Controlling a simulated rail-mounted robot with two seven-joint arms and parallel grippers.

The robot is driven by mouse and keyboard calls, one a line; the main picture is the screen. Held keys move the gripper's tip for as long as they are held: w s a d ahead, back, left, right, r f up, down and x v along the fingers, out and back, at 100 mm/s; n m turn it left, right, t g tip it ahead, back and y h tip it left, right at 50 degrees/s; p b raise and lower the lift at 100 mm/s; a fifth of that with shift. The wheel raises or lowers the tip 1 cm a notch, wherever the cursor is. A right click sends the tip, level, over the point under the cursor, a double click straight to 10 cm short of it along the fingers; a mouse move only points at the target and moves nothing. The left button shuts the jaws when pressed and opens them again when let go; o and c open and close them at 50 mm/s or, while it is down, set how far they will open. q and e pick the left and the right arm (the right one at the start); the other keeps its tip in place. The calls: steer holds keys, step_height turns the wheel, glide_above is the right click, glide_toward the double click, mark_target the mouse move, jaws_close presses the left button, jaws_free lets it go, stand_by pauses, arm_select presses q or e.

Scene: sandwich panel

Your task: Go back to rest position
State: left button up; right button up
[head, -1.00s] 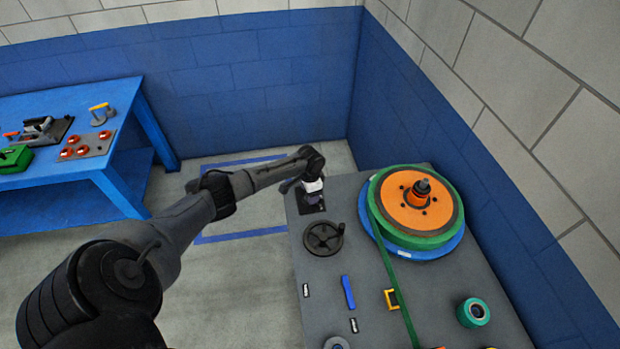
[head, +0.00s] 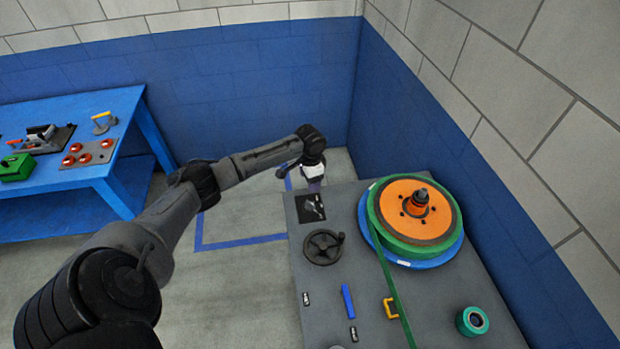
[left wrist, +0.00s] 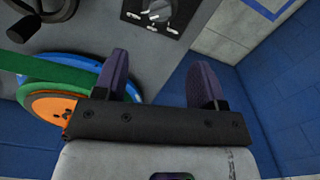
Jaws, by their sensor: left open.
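My left gripper (head: 314,184) hangs at the far left corner of the grey panel (head: 345,290), just beyond a small black plate with a grey switch (head: 311,208). In the left wrist view its two purple fingers (left wrist: 160,78) are spread apart with nothing between them. The black plate with the knob (left wrist: 156,14) lies ahead of the fingers in that view and is apart from them. The gripper touches nothing that I can see. My right gripper is not in view.
On the panel are a black handwheel (head: 323,247), a large green-and-orange reel (head: 415,212), a blue bar (head: 347,301), a yellow handle (head: 390,308) and a green roll (head: 472,321). A blue table (head: 130,118) with tools stands at left. Open floor (head: 235,290) lies between.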

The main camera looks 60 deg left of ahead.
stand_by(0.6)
arm_select(q)
steer(key=w+d+r+m+t+y, duration=0.1)
steer(key=w+d+r+t+y, duration=0.35)
steer(key=r, duration=0.45)
steer(key=s+d+r+m+t, duration=0.1)
steer(key=d+r+t, duration=0.1)
steer(key=d, duration=0.5)
steer(key=s+d+r+m+t, duration=0.1)
steer(key=d+t, duration=0.1)
steer(key=d, duration=0.6)
steer(key=s+d+f+n+h, duration=0.1)
steer(key=s+d+f+h, duration=0.2)
steer(key=s+d, duration=0.8)
steer(key=s+d+f+n+g+h, duration=0.1)
steer(key=s+d+f+g, duration=0.1)
steer(key=s+f, duration=0.5)
steer(key=s+d+f+n+g+h, duration=0.1)
steer(key=s+d+f+g, duration=0.2)
steer(key=s, duration=0.7)
step_height(320, 180, up, 19)
steer(key=a+p, duration=0.1)
steer(key=p, duration=1.9)
steer(key=shift+s+a, duration=0.3)
steer(key=shift+s, duration=0.1)
